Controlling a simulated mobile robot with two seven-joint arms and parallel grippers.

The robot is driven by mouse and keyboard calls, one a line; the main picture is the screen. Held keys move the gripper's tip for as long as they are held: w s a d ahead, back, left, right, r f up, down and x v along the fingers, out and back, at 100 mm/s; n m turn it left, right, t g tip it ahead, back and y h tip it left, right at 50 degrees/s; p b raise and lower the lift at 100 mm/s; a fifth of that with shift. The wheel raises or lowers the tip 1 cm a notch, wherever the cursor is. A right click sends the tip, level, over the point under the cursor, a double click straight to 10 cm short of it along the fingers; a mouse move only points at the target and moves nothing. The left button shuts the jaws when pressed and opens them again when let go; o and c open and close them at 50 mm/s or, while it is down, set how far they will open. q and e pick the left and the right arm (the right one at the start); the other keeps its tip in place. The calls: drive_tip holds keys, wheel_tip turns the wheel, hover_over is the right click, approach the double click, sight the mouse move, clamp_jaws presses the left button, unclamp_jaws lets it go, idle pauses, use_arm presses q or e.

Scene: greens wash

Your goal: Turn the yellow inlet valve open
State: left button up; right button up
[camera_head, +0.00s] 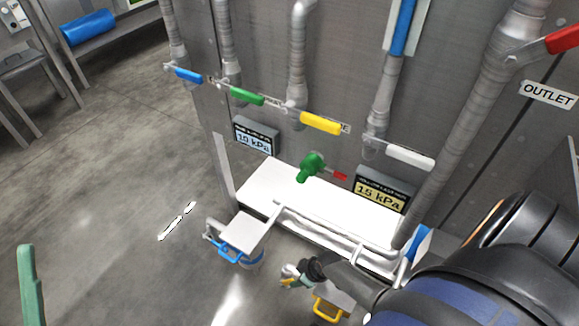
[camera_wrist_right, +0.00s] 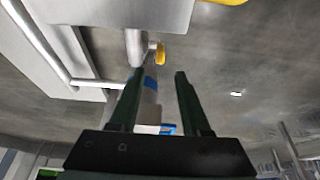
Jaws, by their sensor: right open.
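A long yellow lever (camera_head: 321,123) sits on a wall pipe in the head view; its label is partly hidden. A small yellow handle (camera_wrist_right: 160,53) on a grey pipe fitting (camera_wrist_right: 136,48) shows in the right wrist view, beyond my fingertips. I cannot tell for sure which is the inlet valve. My right gripper (camera_wrist_right: 158,85) is open, its two dark fingers apart with nothing held. In the head view it is low in front of the white bench, well below the wall lever, and its fingers are hard to make out.
Blue (camera_head: 189,75), green (camera_head: 247,96) and white (camera_head: 409,157) levers line the wall, with a red one (camera_head: 563,41) at right. A white bench (camera_head: 300,205) with pipes stands below two gauges. A yellow handle (camera_head: 329,309) is near my right arm. Floor at left is mostly clear.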

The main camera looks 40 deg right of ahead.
sight(292, 279)
drive_tip(key=shift+b+x, duration=0.7)
drive_tip(key=shift+x, duration=0.4)
use_arm(q)
drive_tip(key=f+h+b, duration=0.1)
drive_tip(key=s+f+b, duration=0.1)
drive_tip(key=b, duration=0.1)
drive_tip(key=s+f+m+h+b, duration=0.1)
drive_tip(key=shift+d+f+h+b, duration=0.3)
drive_tip(key=shift+d+b, duration=0.1)
use_arm(e)
drive_tip(key=x, duration=0.6)
drive_tip(key=shift+w+f, duration=0.15)
drive_tip(key=shift+f, duration=0.05)
drive_tip(key=shift+c, duration=0.4)
clamp_jaws()
